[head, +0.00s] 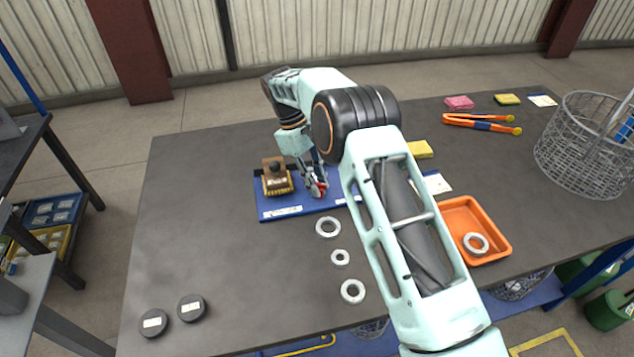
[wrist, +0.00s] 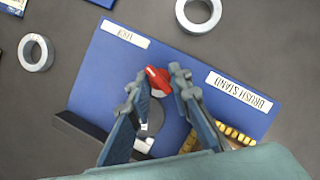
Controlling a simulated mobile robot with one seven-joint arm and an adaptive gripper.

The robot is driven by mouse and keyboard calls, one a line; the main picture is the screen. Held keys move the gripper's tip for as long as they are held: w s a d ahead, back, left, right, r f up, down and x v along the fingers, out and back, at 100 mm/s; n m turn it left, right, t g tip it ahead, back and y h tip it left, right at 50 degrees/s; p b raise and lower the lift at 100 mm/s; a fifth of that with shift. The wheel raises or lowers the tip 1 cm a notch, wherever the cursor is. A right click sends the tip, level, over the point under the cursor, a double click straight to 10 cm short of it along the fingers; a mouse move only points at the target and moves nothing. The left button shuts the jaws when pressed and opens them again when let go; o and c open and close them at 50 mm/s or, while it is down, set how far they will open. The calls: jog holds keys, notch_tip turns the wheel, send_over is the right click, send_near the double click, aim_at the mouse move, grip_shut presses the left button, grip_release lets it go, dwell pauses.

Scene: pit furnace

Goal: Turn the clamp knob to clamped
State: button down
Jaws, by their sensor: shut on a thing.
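The red clamp knob (wrist: 158,80) is on a blue board (wrist: 165,60) and lies between my fingertips in the wrist view. Its red bar slants slightly in that picture. My gripper (wrist: 160,78) is shut on the knob, one finger on each side. In the head view my gripper (head: 314,186) reaches down over the blue board (head: 285,207), with a bit of red showing at the fingertips. A grey-white round part (wrist: 152,122) shows between the fingers, partly hidden by them. I cannot read any clamped marking at the knob.
A wooden-topped brush (head: 277,181) stands on the board, left of my gripper. Metal rings (head: 328,227) lie in front. An orange tray (head: 505,243) holding a ring, a wire basket (head: 575,165) and orange tongs (head: 470,121) are at right. The table's left side is mostly clear.

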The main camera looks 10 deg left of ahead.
jog(key=m, duration=0.2)
jog(key=m+g, duration=0.1)
jog(key=m, duration=0.1)
jog(key=shift+w+d+y, duration=0.1)
jog(key=shift+w+y, duration=0.1)
jog(key=shift+y, duration=0.2)
jog(key=shift+m+g, duration=0.3)
jog(key=shift+m, duration=0.2)
jog(key=shift+d, duration=0.1)
jog(key=shift+s, duration=0.1)
jog(key=c, duration=1.8)
grip_release()
jog(key=shift+d, duration=0.1)
jog(key=shift+o, duration=0.2)
